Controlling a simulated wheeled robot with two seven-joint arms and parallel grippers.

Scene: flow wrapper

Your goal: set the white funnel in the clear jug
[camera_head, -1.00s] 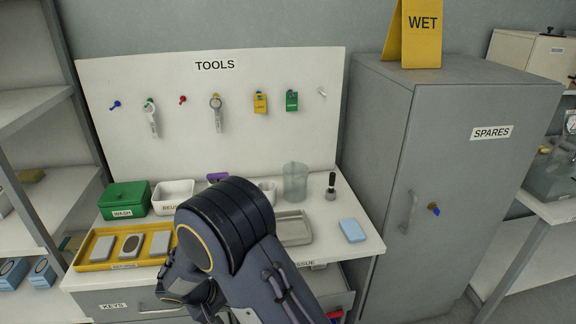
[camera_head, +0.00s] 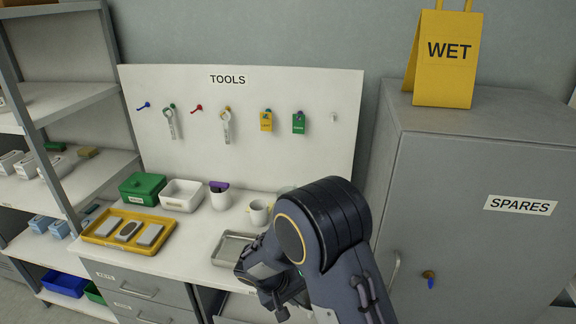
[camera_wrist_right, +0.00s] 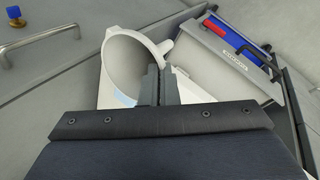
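The white funnel (camera_wrist_right: 124,62) shows large in the right wrist view, with its wide mouth toward the camera. My right gripper's fingers (camera_wrist_right: 158,85) are close together at the right side of its rim and appear shut on it. In the head view my right gripper (camera_head: 262,285) is low in front of the worktop, and I cannot make out the funnel there. The clear jug (camera_head: 285,189) stands at the back of the worktop, mostly hidden behind my right arm; only a bit of its top shows. My left gripper is not in view.
A metal tray (camera_head: 225,250), white mug (camera_head: 258,212), white bin (camera_head: 181,195), green box (camera_head: 142,188) and yellow tray (camera_head: 128,242) stand on the worktop. The grey SPARES cabinet (camera_head: 480,250) stands close on the right. An open drawer (camera_wrist_right: 222,62) shows below.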

